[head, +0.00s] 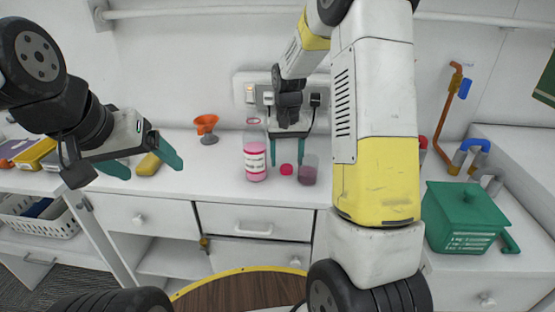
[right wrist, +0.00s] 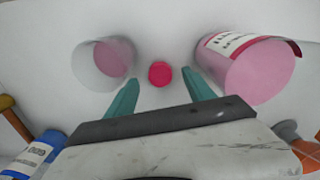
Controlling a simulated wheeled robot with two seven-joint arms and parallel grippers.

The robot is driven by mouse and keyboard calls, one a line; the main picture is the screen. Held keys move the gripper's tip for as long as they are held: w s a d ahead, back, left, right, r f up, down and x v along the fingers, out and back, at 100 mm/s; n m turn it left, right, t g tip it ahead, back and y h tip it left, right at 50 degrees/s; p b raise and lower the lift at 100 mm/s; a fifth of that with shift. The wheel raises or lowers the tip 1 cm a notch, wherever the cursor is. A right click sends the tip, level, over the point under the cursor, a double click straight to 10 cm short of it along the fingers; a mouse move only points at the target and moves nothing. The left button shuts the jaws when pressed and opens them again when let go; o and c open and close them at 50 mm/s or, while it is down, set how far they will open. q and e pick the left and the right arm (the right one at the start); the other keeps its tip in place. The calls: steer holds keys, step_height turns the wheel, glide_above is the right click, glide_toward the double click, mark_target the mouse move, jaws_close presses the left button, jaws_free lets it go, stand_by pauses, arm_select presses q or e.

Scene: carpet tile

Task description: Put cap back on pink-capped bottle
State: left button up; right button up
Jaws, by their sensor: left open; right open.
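The pink cap (head: 286,169) lies on the white counter (head: 215,172). The bottle (head: 255,155) stands upright left of the cap, with pink contents and a white label; its neck looks uncapped. In the right wrist view the cap (right wrist: 160,74) is between and beyond the open fingers, with the bottle (right wrist: 258,72) at the right. My right gripper (head: 287,152) is open and empty above the cap, its fingers pointing down. My left gripper (head: 146,160) is open and empty at the left, away from the bottle.
A clear beaker with pink liquid (head: 309,172) stands close right of the cap. An orange funnel (head: 206,124) is behind left of the bottle. A yellow object (head: 149,164) lies near my left gripper. A green box (head: 465,215) stands at the right.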

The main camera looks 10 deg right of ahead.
mark_target(287, 167)
step_height(287, 167, down, 2)
steer(key=shift+f, duration=0.1)
jaws_close()
stand_by(0.4)
step_height(287, 167, up, 10)
stand_by(0.4)
